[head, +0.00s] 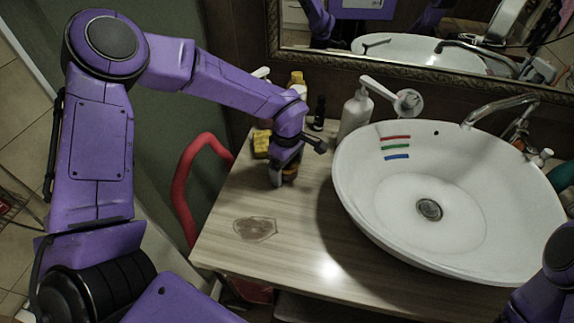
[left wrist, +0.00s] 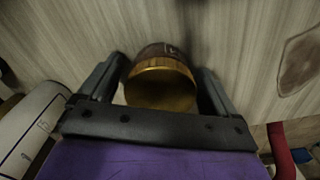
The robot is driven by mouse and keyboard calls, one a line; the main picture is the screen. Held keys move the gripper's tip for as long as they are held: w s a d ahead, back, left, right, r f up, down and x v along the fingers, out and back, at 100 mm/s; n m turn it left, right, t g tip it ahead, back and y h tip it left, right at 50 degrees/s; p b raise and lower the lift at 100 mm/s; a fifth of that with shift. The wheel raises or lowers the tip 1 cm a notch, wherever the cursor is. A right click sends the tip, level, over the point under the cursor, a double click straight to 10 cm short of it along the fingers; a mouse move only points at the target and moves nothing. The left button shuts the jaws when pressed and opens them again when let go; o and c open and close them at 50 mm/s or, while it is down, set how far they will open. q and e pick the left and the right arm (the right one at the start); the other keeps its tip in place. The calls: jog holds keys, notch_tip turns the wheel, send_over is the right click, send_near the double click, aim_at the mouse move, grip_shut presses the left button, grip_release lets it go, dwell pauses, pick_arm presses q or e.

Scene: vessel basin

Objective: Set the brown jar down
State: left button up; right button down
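The brown jar (left wrist: 162,85) has a golden-brown lid and sits between the two fingers of my left gripper in the left wrist view. The fingers close on it from both sides. In the head view my left gripper (head: 284,176) points down over the left part of the wooden counter (head: 300,235), and only a bit of the jar (head: 291,172) shows there. The jar is low over the counter; I cannot tell whether its base touches the wood. My right gripper is out of view; only part of my right arm shows at the lower right.
A white basin (head: 375,200) fills the counter's right side. A brown stain-like patch (head: 255,229) lies in front of the gripper. A red hose-like thing (head: 184,185) is left of the counter.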

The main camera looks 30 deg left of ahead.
pick_arm(q)
jog(key=shift+r, duration=0.15)
notch_tip(320, 180, up, 12)
jog(key=b, duration=0.1)
